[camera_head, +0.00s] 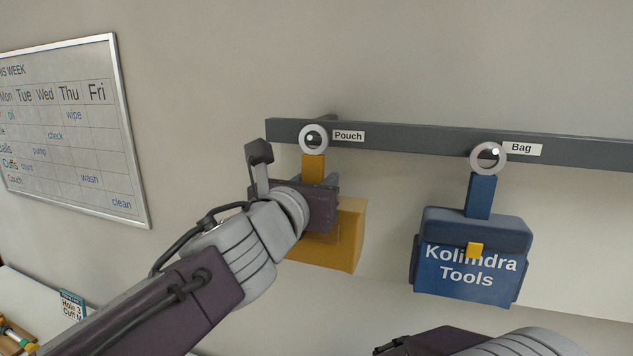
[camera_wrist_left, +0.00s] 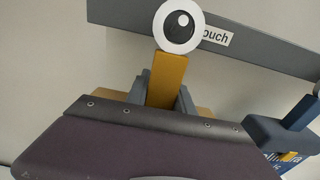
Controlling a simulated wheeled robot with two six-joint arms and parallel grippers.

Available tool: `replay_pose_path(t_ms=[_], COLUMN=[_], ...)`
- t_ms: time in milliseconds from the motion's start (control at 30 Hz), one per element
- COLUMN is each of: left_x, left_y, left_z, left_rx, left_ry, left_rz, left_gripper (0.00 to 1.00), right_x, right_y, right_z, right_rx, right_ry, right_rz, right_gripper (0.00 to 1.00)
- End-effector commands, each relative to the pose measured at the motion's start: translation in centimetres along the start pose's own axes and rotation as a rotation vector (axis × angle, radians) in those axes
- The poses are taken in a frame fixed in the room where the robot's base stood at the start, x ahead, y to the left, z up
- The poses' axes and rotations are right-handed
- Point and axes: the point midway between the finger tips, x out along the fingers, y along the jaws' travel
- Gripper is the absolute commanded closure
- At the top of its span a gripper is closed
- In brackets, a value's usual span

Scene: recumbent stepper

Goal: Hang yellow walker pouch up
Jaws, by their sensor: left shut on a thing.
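The yellow walker pouch (camera_head: 345,240) is at the grey rail (camera_head: 400,138), below the "Pouch" label (camera_head: 348,136). Its yellow strap (camera_head: 313,168) ends in a white ring (camera_head: 313,138) that appears around the peg on the rail. In the left wrist view the ring (camera_wrist_left: 179,25) also surrounds a round peg end, and the strap (camera_wrist_left: 168,80) runs down between the fingers. My left gripper (camera_head: 311,187) is shut on the strap, and its body hides part of the pouch. Part of my right arm shows at the bottom, but its gripper is out of view.
A blue bag (camera_head: 470,285) marked "Kolimdra Tools" hangs by its ring (camera_head: 488,158) next to the "Bag" label (camera_head: 522,149), right of the pouch. A whiteboard (camera_head: 70,135) is on the left wall. A white surface (camera_head: 40,310) with small items is at lower left.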

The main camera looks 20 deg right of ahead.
Motion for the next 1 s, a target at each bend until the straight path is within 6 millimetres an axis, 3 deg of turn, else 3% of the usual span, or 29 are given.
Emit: replay_pose_path(t_ms=[1000], left_x=[1.1], left_y=[0.0], left_z=[-0.5], left_rx=[0.000], left_ry=[-0.002], left_rz=[-0.001], left_gripper=[1.00], right_x=[0.2], right_y=[0.0], right_z=[0.0], right_rx=[0.000], right_ry=[0.000], right_rz=[0.000], right_gripper=[0.64])
